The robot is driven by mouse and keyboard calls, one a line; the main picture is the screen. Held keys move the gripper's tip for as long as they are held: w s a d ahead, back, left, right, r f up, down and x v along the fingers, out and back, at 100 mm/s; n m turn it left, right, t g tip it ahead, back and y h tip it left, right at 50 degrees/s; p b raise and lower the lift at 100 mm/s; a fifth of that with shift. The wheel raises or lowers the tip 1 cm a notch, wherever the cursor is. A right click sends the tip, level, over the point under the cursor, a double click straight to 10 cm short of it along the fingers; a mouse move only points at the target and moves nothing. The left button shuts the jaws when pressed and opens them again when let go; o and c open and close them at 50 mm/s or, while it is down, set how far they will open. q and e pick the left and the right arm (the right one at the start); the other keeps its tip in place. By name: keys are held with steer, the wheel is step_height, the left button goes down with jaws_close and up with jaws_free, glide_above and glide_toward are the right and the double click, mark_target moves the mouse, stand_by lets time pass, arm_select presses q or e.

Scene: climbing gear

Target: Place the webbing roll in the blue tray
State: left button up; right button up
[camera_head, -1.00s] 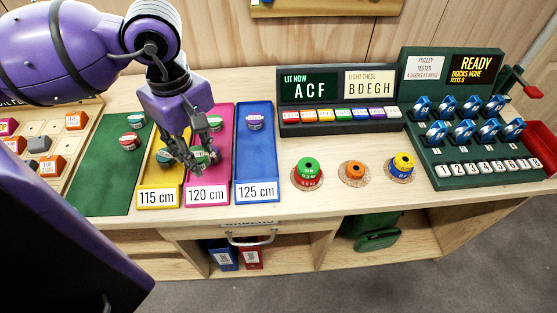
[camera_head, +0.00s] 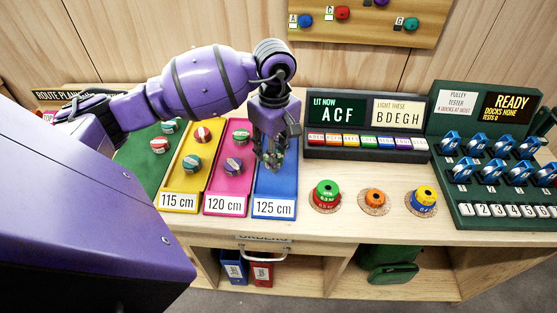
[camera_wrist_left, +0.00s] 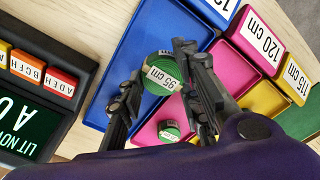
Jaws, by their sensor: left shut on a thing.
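The blue tray (camera_head: 273,190), labelled 125 cm, lies right of the pink tray. My left gripper (camera_head: 272,160) points down over its middle. In the left wrist view its two dark fingers (camera_wrist_left: 158,88) are on either side of a green webbing roll (camera_wrist_left: 162,73) with a white 95 cm label, with blue tray surface behind it. The gripper is shut on this roll. In the head view the fingers hide the roll, and I cannot tell whether it touches the tray. My right gripper is not in view.
The pink tray (camera_head: 226,188) and yellow tray (camera_head: 183,185) each hold two rolls. A dark display stand (camera_head: 366,153) is close behind on the right. Coloured spools (camera_head: 326,194) sit to the right.

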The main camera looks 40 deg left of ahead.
arm_select(q)
steer(key=shift+w+f, duration=0.8)
steer(key=shift+f, duration=0.1)
step_height(320, 180, down, 3)
steer(key=shift+w+f, duration=0.1)
steer(key=shift+f, duration=0.1)
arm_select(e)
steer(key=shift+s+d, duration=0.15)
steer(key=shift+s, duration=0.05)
arm_select(q)
steer(key=shift+f, duration=0.1)
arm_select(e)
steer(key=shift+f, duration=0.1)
arm_select(q)
steer(key=shift+f, duration=0.15)
steer(key=o, duration=1.2)
steer(key=shift+c, duration=0.2)
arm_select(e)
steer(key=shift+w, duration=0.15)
